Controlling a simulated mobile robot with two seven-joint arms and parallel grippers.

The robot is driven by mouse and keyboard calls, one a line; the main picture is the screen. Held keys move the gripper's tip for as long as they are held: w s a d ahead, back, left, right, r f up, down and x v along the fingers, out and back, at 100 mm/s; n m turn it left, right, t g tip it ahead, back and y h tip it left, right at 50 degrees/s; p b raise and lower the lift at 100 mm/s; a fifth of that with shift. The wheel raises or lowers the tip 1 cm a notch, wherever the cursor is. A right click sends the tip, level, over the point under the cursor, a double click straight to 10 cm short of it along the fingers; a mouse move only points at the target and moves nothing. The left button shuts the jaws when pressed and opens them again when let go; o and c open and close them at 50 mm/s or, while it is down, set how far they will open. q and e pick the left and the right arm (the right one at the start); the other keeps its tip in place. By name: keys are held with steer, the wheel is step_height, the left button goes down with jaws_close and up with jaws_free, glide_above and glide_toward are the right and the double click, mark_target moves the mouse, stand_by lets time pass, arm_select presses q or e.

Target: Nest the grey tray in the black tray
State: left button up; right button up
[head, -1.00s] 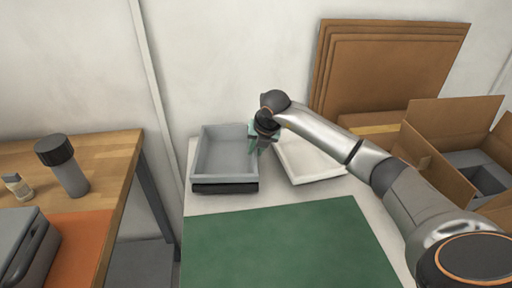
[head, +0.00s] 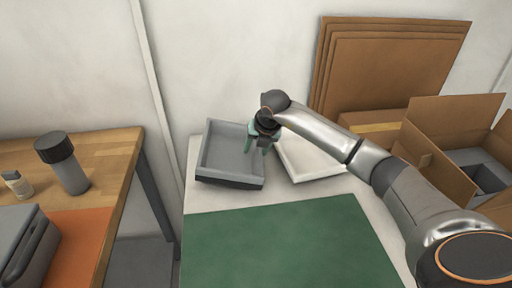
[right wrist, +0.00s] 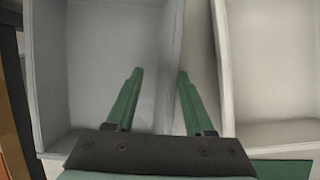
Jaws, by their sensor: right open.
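The grey tray (head: 228,158) sits at the back left of the light table, on the black tray (head: 222,184), of which only a thin dark strip shows below the grey front wall. The grey tray looks slightly turned, and whether it is fully seated is hidden. My right gripper (head: 259,150) is at the grey tray's right wall. In the right wrist view the green fingers (right wrist: 160,72) are open, one inside the grey tray and one outside, with its wall between them. My left gripper is not in view.
A white tray (head: 312,164) stands just right of the gripper. A green mat (head: 290,240) covers the table's front. An open cardboard box (head: 448,140) and leaning cardboard sheets (head: 390,65) are at the right. A wooden bench (head: 95,155) with a dark-capped bottle (head: 68,170) stands left.

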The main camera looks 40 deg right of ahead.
steer(key=shift+s+f, duration=0.2)
